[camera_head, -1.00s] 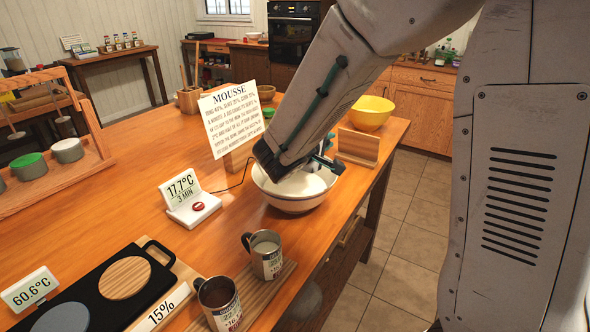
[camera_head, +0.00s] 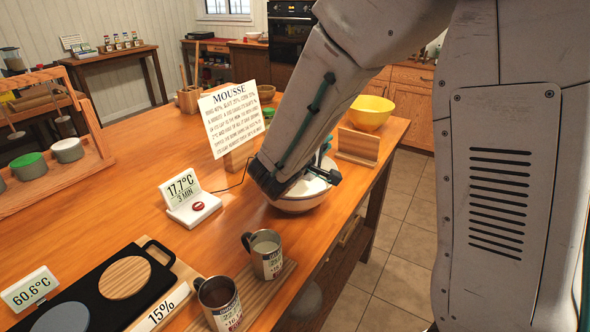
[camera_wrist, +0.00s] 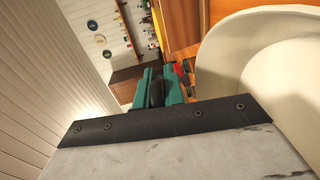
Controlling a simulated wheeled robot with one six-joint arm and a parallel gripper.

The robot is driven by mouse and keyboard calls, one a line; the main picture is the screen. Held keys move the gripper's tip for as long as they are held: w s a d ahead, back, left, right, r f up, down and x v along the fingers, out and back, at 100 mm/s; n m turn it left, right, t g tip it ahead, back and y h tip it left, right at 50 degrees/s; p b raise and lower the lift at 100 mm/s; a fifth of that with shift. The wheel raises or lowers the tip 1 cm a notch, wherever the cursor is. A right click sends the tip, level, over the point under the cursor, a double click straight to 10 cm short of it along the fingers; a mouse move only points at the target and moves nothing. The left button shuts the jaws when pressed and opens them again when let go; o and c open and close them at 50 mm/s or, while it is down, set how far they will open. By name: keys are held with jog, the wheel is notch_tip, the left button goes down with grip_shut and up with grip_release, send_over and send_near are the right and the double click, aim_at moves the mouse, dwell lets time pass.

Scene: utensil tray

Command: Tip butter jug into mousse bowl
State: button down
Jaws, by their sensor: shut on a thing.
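The mousse bowl (camera_head: 297,204) is white and stands on the wooden table by its right edge. My wrist covers most of its opening. Its pale wall also fills the right of the wrist view (camera_wrist: 232,55). My gripper (camera_head: 322,165) is over the bowl's far right side. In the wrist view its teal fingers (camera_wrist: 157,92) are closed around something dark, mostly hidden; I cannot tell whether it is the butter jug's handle. A metal jug with pale contents (camera_head: 266,257) and one with dark brown contents (camera_head: 219,302) stand upright at the front; their labels are unreadable.
A mousse recipe card (camera_head: 232,120) stands behind the bowl, with a wooden block (camera_head: 358,147) at its right and a yellow bowl (camera_head: 371,113) beyond. A 17.7°C display (camera_head: 190,203) sits left of the bowl.

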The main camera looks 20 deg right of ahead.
jog(key=shift+r, duration=0.1)
dwell(0.7)
jog(key=shift+w+d+r+g+y, duration=0.25)
jog(key=shift+w+d+g+y, duration=0.05)
jog(key=shift+d+y, duration=0.15)
jog(key=shift+w+d+r+g+y, duration=0.25)
jog(key=shift+w+d+g+y, duration=0.05)
jog(key=shift+d+y, duration=0.15)
jog(key=shift+r+g+y, duration=0.2)
jog(key=shift+g+y, duration=0.2)
jog(key=shift+y, duration=0.1)
jog(key=shift+a+f+g+y, duration=0.1)
jog(key=shift+f+g+y, duration=0.45)
jog(key=shift+y, duration=0.25)
jog(key=shift+r+g+y, duration=0.3)
jog(key=shift+g+y, duration=0.15)
jog(key=shift+y, duration=0.15)
jog(key=shift+f+g+y, duration=0.35)
jog(key=shift+g+y, duration=0.25)
jog(key=shift+y, duration=0.1)
jog(key=shift+w+d+g+y, duration=0.4)
jog(key=shift+d+g+y, duration=0.25)
jog(key=shift+y, duration=0.4)
jog(key=shift+w+d+g+y, duration=0.5)
jog(key=shift+g+y, duration=0.3)
jog(key=shift+y, duration=0.2)
jog(key=shift+w+d+g+y, duration=0.35)
jog(key=shift+d+g+y, duration=0.3)
jog(key=shift+y, duration=0.4)
